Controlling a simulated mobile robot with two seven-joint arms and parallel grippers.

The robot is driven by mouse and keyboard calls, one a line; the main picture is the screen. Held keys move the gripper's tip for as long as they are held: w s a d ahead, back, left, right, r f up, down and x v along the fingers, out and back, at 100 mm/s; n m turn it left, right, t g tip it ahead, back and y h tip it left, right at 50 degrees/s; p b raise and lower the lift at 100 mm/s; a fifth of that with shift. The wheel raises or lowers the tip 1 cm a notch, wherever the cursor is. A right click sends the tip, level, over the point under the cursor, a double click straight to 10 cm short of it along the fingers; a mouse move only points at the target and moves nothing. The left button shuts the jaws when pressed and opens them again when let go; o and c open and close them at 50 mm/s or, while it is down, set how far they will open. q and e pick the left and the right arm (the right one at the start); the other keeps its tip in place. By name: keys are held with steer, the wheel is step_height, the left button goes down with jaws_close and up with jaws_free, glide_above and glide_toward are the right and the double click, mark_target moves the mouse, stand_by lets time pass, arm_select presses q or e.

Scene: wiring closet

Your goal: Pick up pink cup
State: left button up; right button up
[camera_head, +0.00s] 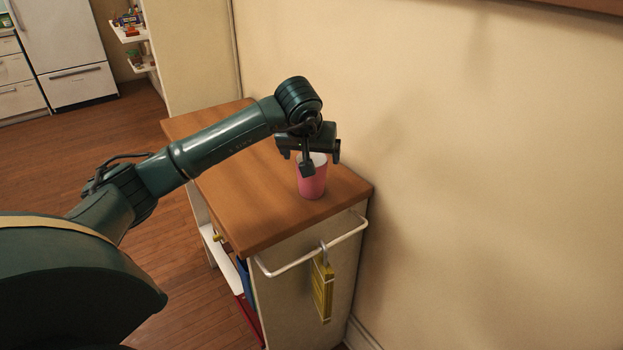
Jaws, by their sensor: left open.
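The pink cup (312,184) stands upright on the wooden top of a small cabinet (236,203), near its right end by the wall. My left gripper (308,164) is open and right above the cup, pointing down. One finger overlaps the near left side of the cup's rim in the picture. I cannot tell whether it touches the cup or whether the fingers straddle the rim. Part of the cup's rim and opening is hidden behind the gripper. My right gripper is not in view.
The beige wall (450,150) is close on the cabinet's right. A white rail (290,266) on the cabinet's end carries a yellow hanging item (322,290). The cabinet top left of the cup is largely clear. A fridge (70,50) and a small shelf (133,32) stand far back.

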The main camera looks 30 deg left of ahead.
mark_target(312, 188)
arm_select(q)
steer(key=x, duration=0.4)
steer(key=shift+s+d+f, duration=0.1)
steer(key=shift+s+f, duration=0.05)
steer(key=shift+s, duration=0.1)
steer(key=shift+w+f, duration=0.15)
steer(key=shift+c, duration=0.3)
steer(key=c, duration=1)
